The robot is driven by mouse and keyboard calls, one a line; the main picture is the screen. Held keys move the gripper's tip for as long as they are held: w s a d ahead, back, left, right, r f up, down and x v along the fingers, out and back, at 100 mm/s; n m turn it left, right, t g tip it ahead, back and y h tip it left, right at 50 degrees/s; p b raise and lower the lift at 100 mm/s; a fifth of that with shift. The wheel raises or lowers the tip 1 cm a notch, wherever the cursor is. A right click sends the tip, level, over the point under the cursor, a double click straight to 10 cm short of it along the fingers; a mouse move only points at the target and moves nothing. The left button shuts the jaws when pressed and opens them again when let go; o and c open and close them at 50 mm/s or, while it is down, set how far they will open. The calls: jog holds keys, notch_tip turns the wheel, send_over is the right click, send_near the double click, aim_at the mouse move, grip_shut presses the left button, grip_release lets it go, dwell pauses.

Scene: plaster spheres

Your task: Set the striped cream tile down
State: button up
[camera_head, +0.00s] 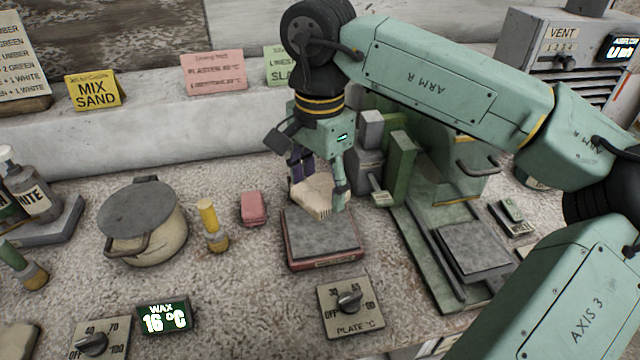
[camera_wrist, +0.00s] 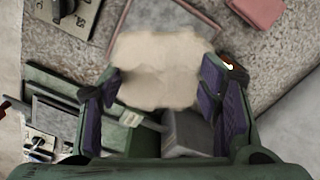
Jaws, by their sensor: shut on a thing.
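The cream tile (camera_head: 316,195) is held in my gripper (camera_head: 318,182), just above the back part of a square hot plate (camera_head: 320,236) with a grey top and reddish sides. In the wrist view the tile (camera_wrist: 160,70) spans between the two purple-padded fingers of my gripper (camera_wrist: 162,88). Its edges look uneven there, and faint marks show on its lower edge in the head view. I cannot tell whether it touches the plate.
A lidded pot (camera_head: 142,222), a yellow-topped brush or stick (camera_head: 210,225) and a pink block (camera_head: 252,208) stand left of the plate. A green press-like stand (camera_head: 440,230) is close on the right. A plate dial (camera_head: 350,303) lies in front.

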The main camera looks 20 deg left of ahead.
aim_at(320, 190)
dwell(0.4)
jog(key=shift+f+b, duration=2.4)
jog(key=shift+f, duration=0.4)
jog(key=shift+f+b, duration=0.7)
jog(key=shift+b, duration=0.1)
jog(key=o, duration=1.4)
jog(key=shift+r, duration=0.1)
jog(key=shift+r+p, duration=1.45)
jog(key=shift+r, duration=0.5)
